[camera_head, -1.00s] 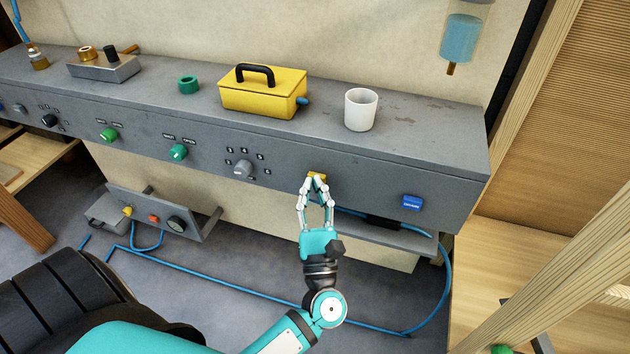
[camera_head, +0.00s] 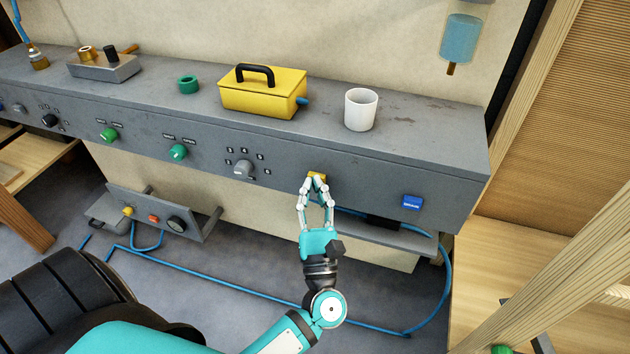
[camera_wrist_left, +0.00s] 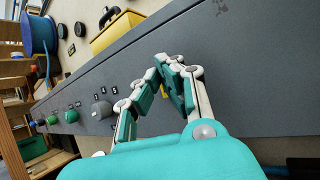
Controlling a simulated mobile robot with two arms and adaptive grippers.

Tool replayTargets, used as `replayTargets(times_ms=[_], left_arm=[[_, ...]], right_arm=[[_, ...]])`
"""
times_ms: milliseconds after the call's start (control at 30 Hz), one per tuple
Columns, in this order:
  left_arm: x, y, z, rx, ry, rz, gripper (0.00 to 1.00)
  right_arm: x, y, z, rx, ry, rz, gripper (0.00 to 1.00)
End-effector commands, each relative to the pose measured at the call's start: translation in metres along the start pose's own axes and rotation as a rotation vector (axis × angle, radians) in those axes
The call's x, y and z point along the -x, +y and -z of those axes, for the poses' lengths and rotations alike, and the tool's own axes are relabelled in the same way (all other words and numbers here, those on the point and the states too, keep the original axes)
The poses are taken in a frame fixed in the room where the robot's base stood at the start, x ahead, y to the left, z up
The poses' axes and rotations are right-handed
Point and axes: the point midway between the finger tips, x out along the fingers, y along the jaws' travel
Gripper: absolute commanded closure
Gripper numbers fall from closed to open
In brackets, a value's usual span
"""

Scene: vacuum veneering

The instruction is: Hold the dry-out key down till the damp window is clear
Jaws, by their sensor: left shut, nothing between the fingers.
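A small yellow key (camera_head: 317,175) sits on the front face of the long grey console (camera_head: 370,178). My left gripper (camera_head: 317,181) is shut and empty, its fingertips at this key and covering part of it; I cannot tell how far the key is pressed. A blue key (camera_head: 412,202) with a small unreadable label is further right. A clear vessel with blue liquid (camera_head: 461,38) hangs at upper right; I cannot tell whether it is the damp window. My right gripper is out of view.
On the console top stand a yellow box with a black handle (camera_head: 262,92), a white cup (camera_head: 361,110) and a green ring (camera_head: 188,85). A grey knob (camera_head: 243,169) is left of my gripper. A blue hose (camera_head: 446,275) runs below. A wooden beam (camera_head: 560,245) crosses the right side.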

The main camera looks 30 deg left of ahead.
Motion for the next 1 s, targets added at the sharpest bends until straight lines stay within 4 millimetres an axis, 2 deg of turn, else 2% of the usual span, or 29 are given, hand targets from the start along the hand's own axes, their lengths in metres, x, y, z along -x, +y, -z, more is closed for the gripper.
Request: replayTargets(times_ms=[533,867,1000], left_arm=[[0.013,0.007,-0.007,0.0,0.0,0.0,1.0],[0.015,0.008,-0.008,0.0,0.0,0.0,1.0],[0.023,0.012,-0.011,-0.001,0.001,0.002,1.0]], right_arm=[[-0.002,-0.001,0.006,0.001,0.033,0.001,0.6],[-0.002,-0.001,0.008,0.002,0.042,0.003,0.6],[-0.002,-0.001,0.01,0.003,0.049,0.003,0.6]])
